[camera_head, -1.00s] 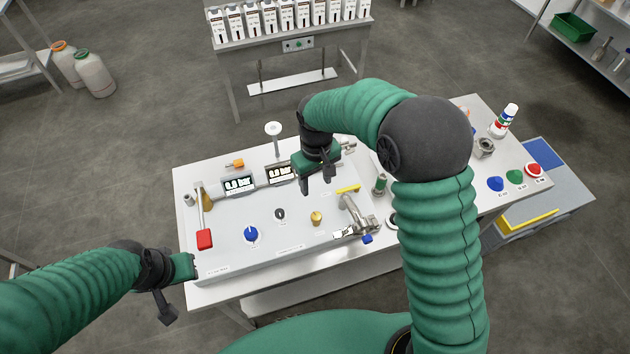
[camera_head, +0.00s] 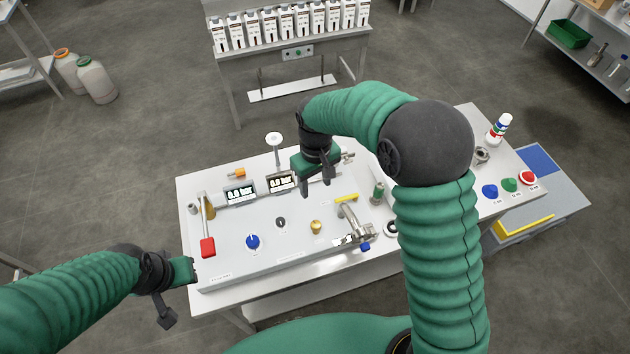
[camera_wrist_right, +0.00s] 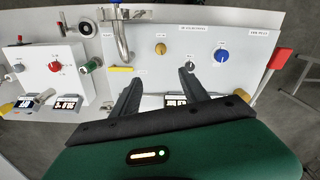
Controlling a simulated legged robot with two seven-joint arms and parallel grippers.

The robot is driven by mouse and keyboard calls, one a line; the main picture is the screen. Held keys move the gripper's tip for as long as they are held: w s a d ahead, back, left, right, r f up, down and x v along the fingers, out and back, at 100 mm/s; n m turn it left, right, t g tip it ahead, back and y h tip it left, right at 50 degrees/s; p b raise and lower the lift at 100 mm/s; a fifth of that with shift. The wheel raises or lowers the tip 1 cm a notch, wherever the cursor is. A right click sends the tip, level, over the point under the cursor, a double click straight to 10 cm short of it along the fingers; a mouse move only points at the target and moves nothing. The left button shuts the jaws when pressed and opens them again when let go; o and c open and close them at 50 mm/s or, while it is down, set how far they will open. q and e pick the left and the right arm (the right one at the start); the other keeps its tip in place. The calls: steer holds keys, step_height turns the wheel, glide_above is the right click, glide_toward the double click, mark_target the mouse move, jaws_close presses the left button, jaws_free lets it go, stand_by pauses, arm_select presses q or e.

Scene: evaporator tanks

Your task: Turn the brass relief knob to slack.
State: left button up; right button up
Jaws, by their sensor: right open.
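The brass relief knob (camera_head: 316,227) stands on the front of the grey panel, right of a small black knob (camera_head: 280,223) and a blue knob (camera_head: 253,241). It also shows in the right wrist view (camera_wrist_right: 160,48), above the fingers. My right gripper (camera_head: 316,190) is open and empty above the panel, behind the brass knob and apart from it. Its two fingers (camera_wrist_right: 158,92) show in the right wrist view. My left gripper (camera_head: 180,295) is at the panel's front left corner, away from the knobs; its jaws are not clear.
A red-handled lever (camera_head: 207,247) stands at the panel's left. Two displays (camera_head: 240,193) stand behind the knobs. A bent metal pipe (camera_head: 350,220) and a yellow bar (camera_head: 345,197) lie right of the brass knob. Coloured buttons (camera_head: 509,185) are at the far right.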

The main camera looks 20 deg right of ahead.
steer(key=shift+r, duration=0.1)
step_height(320, 180, up, 17)
steer(key=b, duration=0.4)
steer(key=shift+f, duration=0.2)
steer(key=shift+f, duration=0.1)
